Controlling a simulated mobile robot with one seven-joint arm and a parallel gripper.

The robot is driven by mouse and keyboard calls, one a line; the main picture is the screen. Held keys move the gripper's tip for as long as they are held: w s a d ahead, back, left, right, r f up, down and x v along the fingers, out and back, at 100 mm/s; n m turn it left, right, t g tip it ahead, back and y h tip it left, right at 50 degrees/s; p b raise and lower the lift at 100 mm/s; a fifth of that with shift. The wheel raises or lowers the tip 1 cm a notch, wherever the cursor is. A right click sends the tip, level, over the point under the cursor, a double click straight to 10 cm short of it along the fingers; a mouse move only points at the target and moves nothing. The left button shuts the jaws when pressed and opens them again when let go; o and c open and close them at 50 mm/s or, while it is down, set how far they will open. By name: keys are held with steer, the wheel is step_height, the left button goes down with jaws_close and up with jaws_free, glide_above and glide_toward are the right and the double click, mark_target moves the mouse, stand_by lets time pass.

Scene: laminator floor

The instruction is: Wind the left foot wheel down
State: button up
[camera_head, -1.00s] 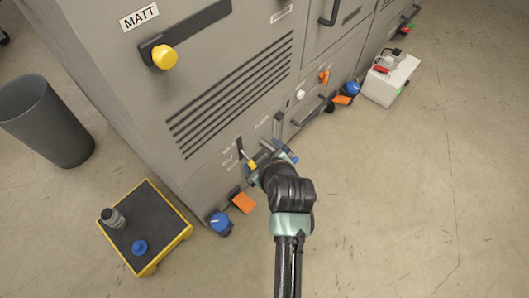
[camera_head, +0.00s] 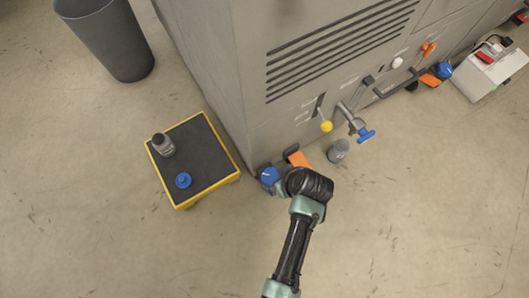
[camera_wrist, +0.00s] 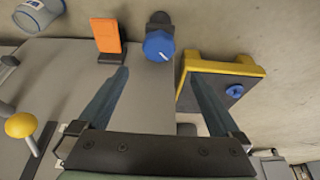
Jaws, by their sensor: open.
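The left foot wheel is a blue knob (camera_head: 269,176) low at the machine's left front corner, beside an orange pedal (camera_head: 298,158). It also shows in the wrist view (camera_wrist: 159,46), with a pale mark on its face. My gripper (camera_wrist: 158,76) is open and empty. In the wrist view the wheel lies just beyond the fingertips, roughly centred between them; I see no contact. In the head view my wrist hides the fingers, close to the wheel.
A yellow-edged step (camera_head: 182,204) with a dark jar (camera_head: 163,144) and a blue cap (camera_head: 183,180) stands left. A yellow-knobbed lever (camera_head: 326,126) juts from the machine. Front floor is clear.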

mark_target(271, 176)
steer(key=b+x, duration=0.9)
steer(key=x, duration=0.3)
steer(key=shift+d+f, duration=0.15)
steer(key=shift+w, duration=0.1)
